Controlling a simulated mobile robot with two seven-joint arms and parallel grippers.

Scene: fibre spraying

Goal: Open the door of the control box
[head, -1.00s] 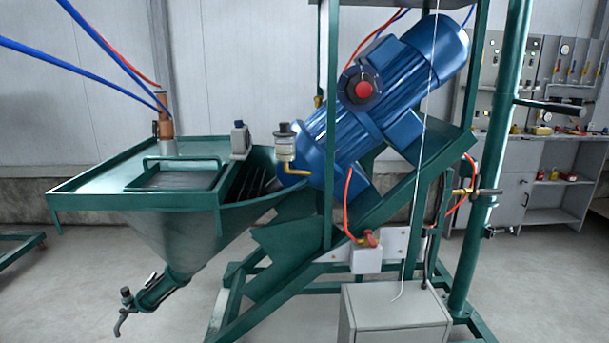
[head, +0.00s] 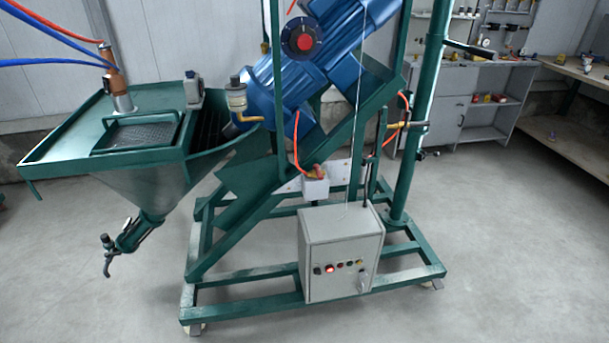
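The control box (head: 341,249) is a light grey cabinet standing low on the green machine frame, below the blue motor. Its front door (head: 340,283) faces me and looks shut. The door carries a row of small buttons and lamps, one glowing red (head: 330,269). A small handle or key (head: 362,284) shows at the right side of the door. Neither of my grippers is in the head view.
The green frame (head: 232,319) runs around the box's base on castors. A steel hopper (head: 150,185) with a drain valve (head: 118,245) juts out at left. A workbench (head: 580,78) stands at the back right. The floor (head: 520,240) at right is clear.

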